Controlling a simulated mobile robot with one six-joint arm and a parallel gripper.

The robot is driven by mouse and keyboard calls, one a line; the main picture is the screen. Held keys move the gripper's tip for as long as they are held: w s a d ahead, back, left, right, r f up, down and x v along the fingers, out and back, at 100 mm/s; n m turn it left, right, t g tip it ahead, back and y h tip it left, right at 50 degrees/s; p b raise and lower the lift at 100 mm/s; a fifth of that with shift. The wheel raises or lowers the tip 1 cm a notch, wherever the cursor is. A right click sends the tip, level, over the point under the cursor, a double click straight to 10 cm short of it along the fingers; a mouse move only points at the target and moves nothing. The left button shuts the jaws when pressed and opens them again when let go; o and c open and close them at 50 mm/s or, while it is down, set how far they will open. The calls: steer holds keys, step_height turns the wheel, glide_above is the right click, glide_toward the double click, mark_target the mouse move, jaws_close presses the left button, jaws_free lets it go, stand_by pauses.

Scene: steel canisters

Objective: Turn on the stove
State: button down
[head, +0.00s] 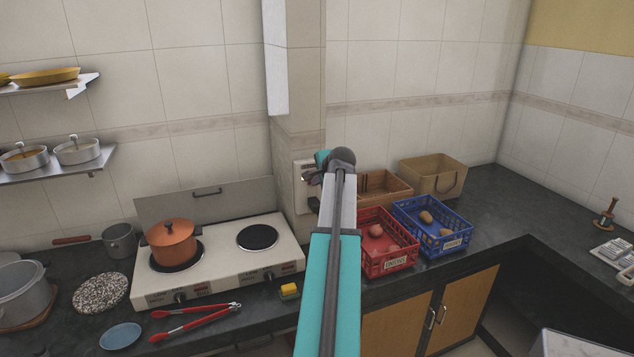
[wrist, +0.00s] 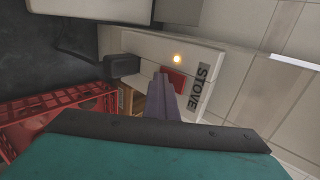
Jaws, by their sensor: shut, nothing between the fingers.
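A white wall panel (wrist: 215,65) labelled STOVE fills the middle of the wrist view. In the head view the panel (head: 304,190) is on the side of the wall column, partly hidden by my arm. My gripper (wrist: 160,80) is shut and empty, its fingertips right by the red switch. I cannot tell whether they touch it. In the head view my gripper (head: 313,179) is in front of the panel. The white two-plate stove (head: 219,259) stands on the counter to the left.
An orange pot (head: 171,240) sits on the stove's left plate; the right plate (head: 257,237) is bare. A black plug (wrist: 122,66) is beside the panel. A red crate (head: 388,240) and a blue crate (head: 433,222) stand right of my arm. Red tongs (head: 195,311) lie in front of the stove.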

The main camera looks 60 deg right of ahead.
steer(key=shift+w+d+r+p, duration=0.15)
steer(key=shift+w+r, duration=0.05)
steer(key=shift+r, duration=0.25)
steer(key=shift+w+d+r+p, duration=0.15)
steer(key=shift+r, duration=0.4)
steer(key=shift+a, duration=0.15)
steer(key=s+a+r+b, duration=0.2)
steer(key=s+a+r, duration=0.1)
steer(key=s+a, duration=0.5)
steer(key=shift+s+a, duration=0.2)
steer(key=shift+s, duration=0.85)
